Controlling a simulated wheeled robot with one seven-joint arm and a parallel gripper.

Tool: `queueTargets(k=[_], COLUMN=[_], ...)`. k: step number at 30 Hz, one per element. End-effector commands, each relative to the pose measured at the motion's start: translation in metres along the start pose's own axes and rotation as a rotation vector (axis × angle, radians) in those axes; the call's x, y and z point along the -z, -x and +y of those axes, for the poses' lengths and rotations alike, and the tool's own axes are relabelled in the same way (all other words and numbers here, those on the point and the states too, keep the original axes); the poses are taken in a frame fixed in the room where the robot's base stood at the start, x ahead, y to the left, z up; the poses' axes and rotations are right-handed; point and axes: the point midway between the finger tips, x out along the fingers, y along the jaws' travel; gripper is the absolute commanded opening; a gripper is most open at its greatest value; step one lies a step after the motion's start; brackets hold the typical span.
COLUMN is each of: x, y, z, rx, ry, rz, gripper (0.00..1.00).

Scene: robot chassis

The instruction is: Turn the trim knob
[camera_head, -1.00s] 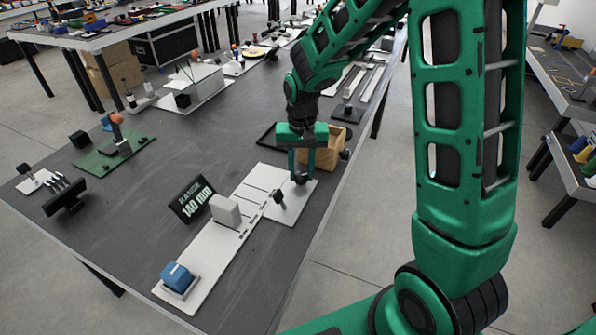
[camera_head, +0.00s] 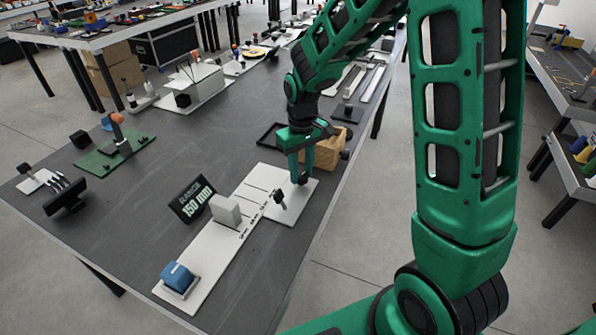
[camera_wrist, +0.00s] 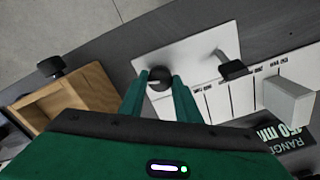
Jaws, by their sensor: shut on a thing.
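The trim knob (camera_wrist: 160,80) is a small round black knob on the white plate, and it sits between my gripper's fingertips in the wrist view. My gripper (camera_head: 298,178) is green, points down over the plate's far right part and is shut on the knob. The white plate (camera_head: 215,249) lies on the dark table with a scale of lines. A black-tipped lever (camera_head: 279,198) stands just left of the knob. A black display (camera_head: 192,198) reads RANGE 150 mm.
A grey block (camera_head: 225,209) and a blue block (camera_head: 178,277) stand on the plate. A wooden box (camera_head: 326,152) is close behind my gripper. A green board (camera_head: 112,156) with an orange-topped post is at the left. The table's right edge is close to the plate.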

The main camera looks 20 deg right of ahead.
Motion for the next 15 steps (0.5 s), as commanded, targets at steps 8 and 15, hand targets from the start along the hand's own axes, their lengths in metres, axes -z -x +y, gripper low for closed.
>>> queueTargets(k=[8,15], x=[0.0019,0.0018], y=[0.0012,0.0012], z=[0.0001,0.0004], rx=[0.000,-0.001], ry=[0.007,0.006], rz=[0.005,0.005], gripper=[0.08,0.49])
